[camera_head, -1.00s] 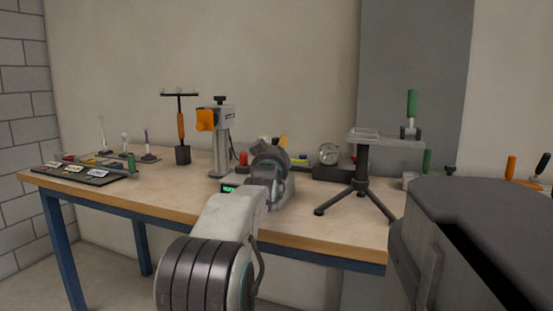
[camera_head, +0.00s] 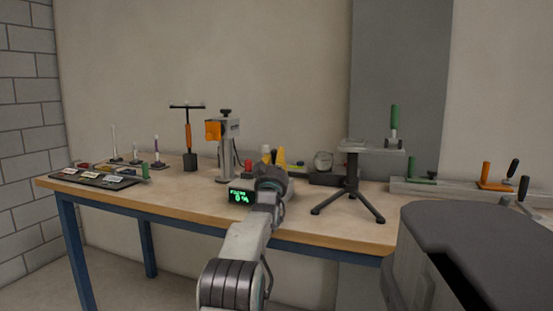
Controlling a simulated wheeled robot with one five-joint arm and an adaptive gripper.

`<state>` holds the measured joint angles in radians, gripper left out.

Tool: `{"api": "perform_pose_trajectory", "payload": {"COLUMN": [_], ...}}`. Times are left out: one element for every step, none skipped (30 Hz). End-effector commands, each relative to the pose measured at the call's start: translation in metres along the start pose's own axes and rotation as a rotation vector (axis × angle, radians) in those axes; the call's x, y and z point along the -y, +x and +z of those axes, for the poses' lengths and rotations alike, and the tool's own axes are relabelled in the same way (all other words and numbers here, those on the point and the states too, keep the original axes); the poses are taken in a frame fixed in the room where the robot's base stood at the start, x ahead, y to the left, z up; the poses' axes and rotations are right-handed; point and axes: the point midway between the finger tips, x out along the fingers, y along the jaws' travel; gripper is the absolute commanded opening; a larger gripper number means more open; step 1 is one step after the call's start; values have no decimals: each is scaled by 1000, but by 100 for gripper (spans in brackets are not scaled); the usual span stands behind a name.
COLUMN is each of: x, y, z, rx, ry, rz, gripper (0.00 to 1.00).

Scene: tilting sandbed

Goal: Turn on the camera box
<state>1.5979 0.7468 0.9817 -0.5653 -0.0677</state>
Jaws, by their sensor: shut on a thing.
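A small dark box (camera_head: 241,196) with a lit green display sits near the table's front edge, just left of my arm's end. The display shows small text and what looks like 0 %. I cannot tell for sure whether this is the camera box. My gripper (camera_head: 271,174) is at the far end of my arm, close beside the display over the table. My wrist hides its fingertips. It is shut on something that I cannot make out. A grey column stand with an orange block (camera_head: 213,130) stands behind the display, to the left.
The wooden table (camera_head: 190,200) carries a dark tray (camera_head: 95,180) at the left and a black tripod (camera_head: 351,185) with a grey platform to the right. The table is clear at the front left.

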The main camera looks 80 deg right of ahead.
Motion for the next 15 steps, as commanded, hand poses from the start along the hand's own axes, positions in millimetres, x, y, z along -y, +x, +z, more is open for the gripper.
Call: {"api": "perform_pose_trajectory", "payload": {"x": [-2,-2,-2,-2,-2,-2,-2,-1,-1,-1,-1,-1,-1,0,0], "y": [0,0,0,0,0,0,0,0,0,0,0,0,0,0,0], "z": [-1,-1,-1,-1,-1,-1,0,0,0,0,0,0,0,0,0], "rx": [-2,-1,-1,-1,0,0,0,1,1,2,2,2,2,2,3], "ry": [0,0,0,0,0,0,0,1,1,1,1,1,1,1,1], "rz": [2,2,2,2,2,2,2,2,1,1,1,1,1,1,0], "gripper": [0,0,31,34,37,40,43,45,49,52,54,58,58,58,58]}}
